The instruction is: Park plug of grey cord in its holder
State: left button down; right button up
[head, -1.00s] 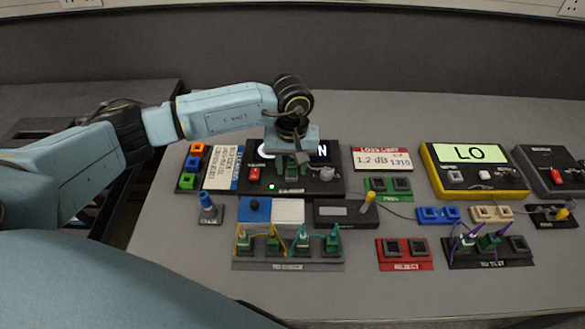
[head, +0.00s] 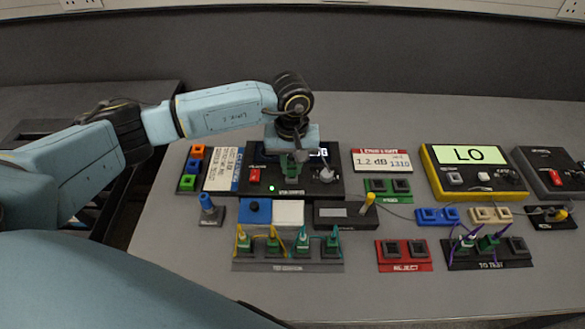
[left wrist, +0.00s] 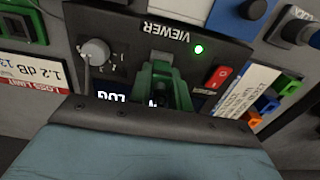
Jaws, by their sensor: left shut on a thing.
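My left gripper (head: 291,172) is over the black viewer box (head: 318,187), pointing down. It is shut on a green plug-like piece (left wrist: 163,85) at the viewer's front, between the grey knob and the red switch. Its lower end is hidden, so I cannot tell whether it is seated. A thin grey cord (head: 398,211) lies on the table right of the small black box with the yellow-tipped post. I cannot tell which plug ends it. A yellow plug (head: 562,214) is in a black holder at the far right. My right gripper is not in view.
A red holder (head: 405,266) has two sockets. A black holder (head: 520,262) bears plugs with purple cord. A yellow meter (head: 435,172) reads LO. The front table strip is clear.

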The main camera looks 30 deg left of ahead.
pick_arm(q)
jog(key=shift+r+p, duration=0.95)
jog(key=shift+r, duration=1)
